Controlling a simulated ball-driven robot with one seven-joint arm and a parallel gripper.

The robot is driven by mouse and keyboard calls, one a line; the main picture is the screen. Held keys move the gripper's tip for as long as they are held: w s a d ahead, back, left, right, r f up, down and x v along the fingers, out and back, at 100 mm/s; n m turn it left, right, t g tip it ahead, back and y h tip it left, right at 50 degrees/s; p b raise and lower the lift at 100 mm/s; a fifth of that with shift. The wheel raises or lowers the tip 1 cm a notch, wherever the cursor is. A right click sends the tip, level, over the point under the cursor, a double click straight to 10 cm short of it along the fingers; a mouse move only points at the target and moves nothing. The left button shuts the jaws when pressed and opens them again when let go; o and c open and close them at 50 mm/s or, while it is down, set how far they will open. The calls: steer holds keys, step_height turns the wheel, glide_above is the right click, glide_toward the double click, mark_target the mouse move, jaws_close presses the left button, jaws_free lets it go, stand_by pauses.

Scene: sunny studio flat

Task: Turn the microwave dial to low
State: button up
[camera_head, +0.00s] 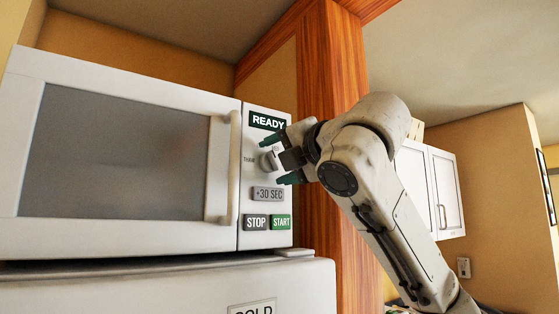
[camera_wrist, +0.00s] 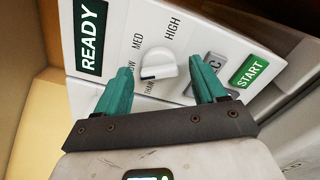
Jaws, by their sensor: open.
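The white microwave (camera_head: 120,150) stands at the left with its door shut. Its dial (camera_head: 268,161) is on the control panel, below the READY display. In the wrist view the dial (camera_wrist: 156,68) is a pale knob with a short dark mark on its lower edge. THAW, LOW, MED and HIGH labels surround it; LOW is partly hidden by a finger. My gripper (camera_head: 274,165) is open in front of the panel. In the wrist view its green fingers (camera_wrist: 161,68) are on either side of the dial, with gaps visible.
The +30 SEC (camera_head: 268,194), STOP (camera_head: 256,222) and START (camera_head: 281,222) buttons lie just below the dial. The vertical door handle (camera_head: 230,168) is close on the left. A wooden panel (camera_head: 318,215) rises right of the microwave. A white fridge (camera_head: 160,290) is underneath.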

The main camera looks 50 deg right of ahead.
steer(key=b+v, duration=0.3)
steer(key=v, duration=0.7)
steer(key=shift+s, duration=0.4)
steer(key=shift+a, duration=0.1)
